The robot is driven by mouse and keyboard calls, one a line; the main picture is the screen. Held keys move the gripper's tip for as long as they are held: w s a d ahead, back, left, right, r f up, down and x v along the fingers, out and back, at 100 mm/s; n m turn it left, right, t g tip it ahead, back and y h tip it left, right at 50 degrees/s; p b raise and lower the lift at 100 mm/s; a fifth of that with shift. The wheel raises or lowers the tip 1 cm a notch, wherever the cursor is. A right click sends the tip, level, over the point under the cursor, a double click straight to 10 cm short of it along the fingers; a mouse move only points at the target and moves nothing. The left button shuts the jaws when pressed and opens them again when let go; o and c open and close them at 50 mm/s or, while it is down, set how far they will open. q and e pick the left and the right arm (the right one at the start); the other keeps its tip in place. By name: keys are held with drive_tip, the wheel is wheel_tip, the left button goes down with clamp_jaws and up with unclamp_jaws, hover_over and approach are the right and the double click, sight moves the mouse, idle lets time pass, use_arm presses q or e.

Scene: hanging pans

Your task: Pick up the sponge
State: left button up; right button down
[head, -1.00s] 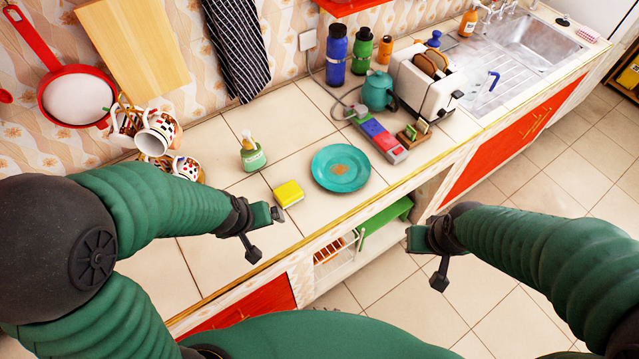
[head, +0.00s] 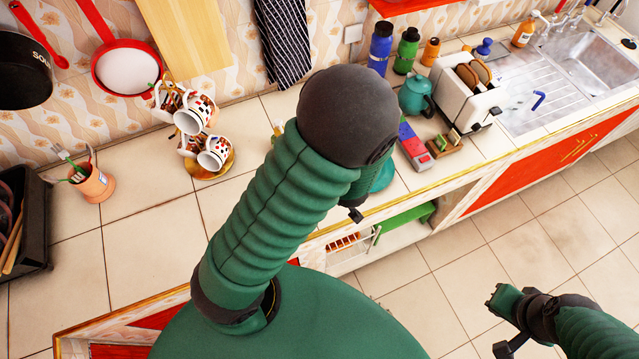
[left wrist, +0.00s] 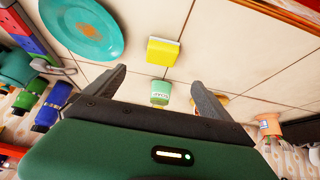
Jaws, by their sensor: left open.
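The yellow sponge (left wrist: 163,52) lies on the tiled counter in the left wrist view, ahead of my left gripper and roughly centred between its fingers in the picture. My left gripper (left wrist: 158,80) is open and empty, apart from the sponge. In the head view my left arm hides the sponge and nearly all of the left gripper. My right gripper (head: 503,322) is at the lower right of the head view, over the floor and away from the counter; its jaw opening is unclear.
A green soap bottle (left wrist: 160,92) stands near the sponge. A teal plate (left wrist: 85,28) lies to one side. A mug rack (head: 205,172), toaster (head: 462,95) and teal kettle (head: 416,95) stand on the counter. Counter left of the mug rack has free room.

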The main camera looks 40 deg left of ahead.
use_arm(q)
drive_tip(key=b+x, duration=0.1)
drive_tip(key=x, duration=0.2)
drive_tip(key=b+x, duration=0.2)
drive_tip(key=x, duration=0.2)
drive_tip(key=shift+s+f, duration=0.15)
drive_tip(key=shift+f, duration=0.3)
drive_tip(key=b+x, duration=0.1)
drive_tip(key=x, duration=0.6)
drive_tip(key=shift+a+b, duration=0.1)
drive_tip(key=shift+b, duration=0.25)
drive_tip(key=shift+f, duration=0.2)
drive_tip(key=shift+a, duration=0.1)
drive_tip(key=c, duration=1.4)
